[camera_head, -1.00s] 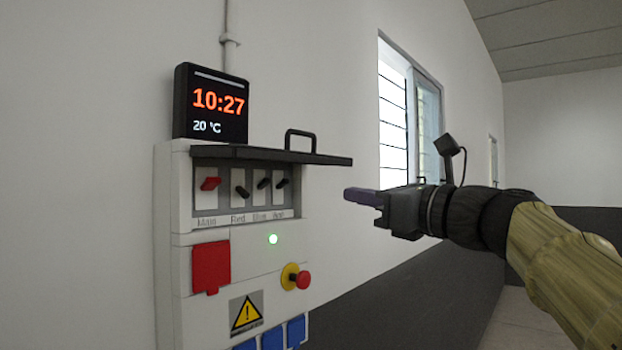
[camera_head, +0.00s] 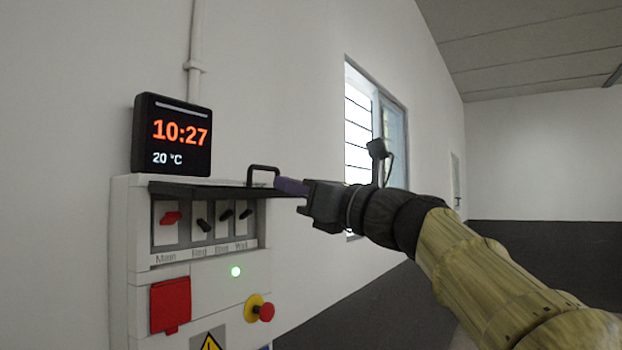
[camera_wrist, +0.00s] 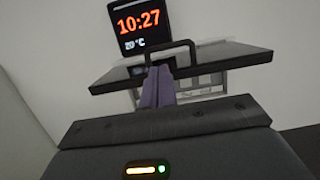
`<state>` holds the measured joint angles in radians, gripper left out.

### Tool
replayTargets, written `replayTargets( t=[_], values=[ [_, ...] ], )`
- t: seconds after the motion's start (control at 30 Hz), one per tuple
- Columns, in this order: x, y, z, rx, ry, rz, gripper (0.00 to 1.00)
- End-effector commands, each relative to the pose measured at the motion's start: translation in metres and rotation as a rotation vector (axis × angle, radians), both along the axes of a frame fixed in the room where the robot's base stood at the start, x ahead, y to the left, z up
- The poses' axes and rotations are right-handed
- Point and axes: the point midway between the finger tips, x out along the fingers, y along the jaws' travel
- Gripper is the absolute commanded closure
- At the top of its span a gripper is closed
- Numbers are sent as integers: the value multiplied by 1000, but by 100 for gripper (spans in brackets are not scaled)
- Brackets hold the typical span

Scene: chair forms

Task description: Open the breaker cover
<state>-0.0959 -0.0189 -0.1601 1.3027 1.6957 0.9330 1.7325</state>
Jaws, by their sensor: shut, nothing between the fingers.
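The breaker cover (camera_head: 222,190) is a dark flat lid, raised to roughly level above the breaker switches (camera_head: 203,224), which show uncovered below it. It has a black loop handle (camera_head: 263,169) on its upper face. My gripper (camera_head: 280,185) is shut and empty, its purple fingertips at the cover's right end close to the handle. In the wrist view the cover (camera_wrist: 225,67) spans the middle, and the fingers (camera_wrist: 158,75) point at it just below the handle (camera_wrist: 172,46). I cannot tell whether the fingertips touch the cover.
A black clock display (camera_head: 172,136) stands on top of the white breaker box (camera_head: 122,240). Below the switches are a red flap (camera_head: 170,305), a green light (camera_head: 236,271) and a red knob (camera_head: 266,312). A window (camera_head: 360,120) is in the wall behind. The space right of the box is open.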

Motion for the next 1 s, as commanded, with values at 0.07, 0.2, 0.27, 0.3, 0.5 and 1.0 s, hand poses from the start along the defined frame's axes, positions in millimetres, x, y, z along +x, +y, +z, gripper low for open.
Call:
replayTargets(
  t=[0.07, 0.2, 0.27, 0.3, 0.5, 1.0],
  values=[
    [8, 12, 8, -1, 1, 3, 100],
    [18, 24, 12, 1, 0, 2, 100],
    [21, 28, 12, 0, 0, 2, 100],
    [22, 29, 11, 0, 0, 1, 100],
    [23, 30, 10, -1, -1, 0, 100],
    [26, 33, 38, -1, -1, -1, 100]
  ],
)
